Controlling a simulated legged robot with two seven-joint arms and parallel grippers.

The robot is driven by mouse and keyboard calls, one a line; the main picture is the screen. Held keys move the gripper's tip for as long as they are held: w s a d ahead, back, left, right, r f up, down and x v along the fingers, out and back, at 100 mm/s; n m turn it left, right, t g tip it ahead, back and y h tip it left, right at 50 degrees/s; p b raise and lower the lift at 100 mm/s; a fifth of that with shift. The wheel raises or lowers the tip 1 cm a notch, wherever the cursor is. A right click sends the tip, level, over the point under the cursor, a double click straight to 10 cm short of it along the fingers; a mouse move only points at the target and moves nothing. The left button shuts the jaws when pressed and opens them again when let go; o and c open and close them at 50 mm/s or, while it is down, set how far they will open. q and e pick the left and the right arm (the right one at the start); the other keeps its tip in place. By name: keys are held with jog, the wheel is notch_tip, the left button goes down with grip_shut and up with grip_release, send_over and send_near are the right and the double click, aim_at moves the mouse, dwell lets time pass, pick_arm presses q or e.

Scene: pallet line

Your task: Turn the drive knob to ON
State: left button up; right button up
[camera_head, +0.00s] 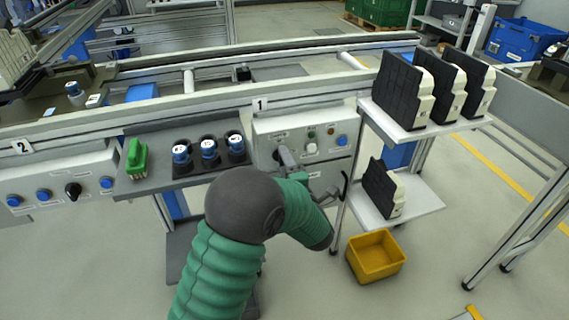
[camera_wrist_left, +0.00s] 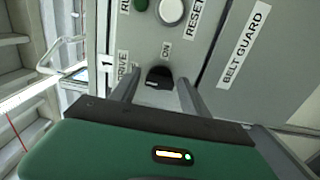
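The black drive knob (camera_wrist_left: 158,74) sits on the grey control panel (camera_wrist_left: 200,62), beside the printed words DRIVE and ON. My left gripper (camera_wrist_left: 159,80) is open, with one finger on each side of the knob. A narrow gap shows between the knob and each finger, and I cannot tell if either touches it. A small pale mark shows on the knob's lower part, but its setting is hard to read. In the head view my left gripper (camera_head: 284,157) is at the panel marked 1 (camera_head: 262,127) and hides the knob. My right gripper is not in view.
A green button and a white RESET button (camera_wrist_left: 172,11) are close beyond the knob. A blue button (camera_head: 342,140) is at the panel's right.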

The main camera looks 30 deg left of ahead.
pick_arm(q)
jog(key=shift+a, duration=0.15)
grip_shut()
jog(key=shift+m+p, duration=6.6)
jog(key=shift+m, duration=2.3)
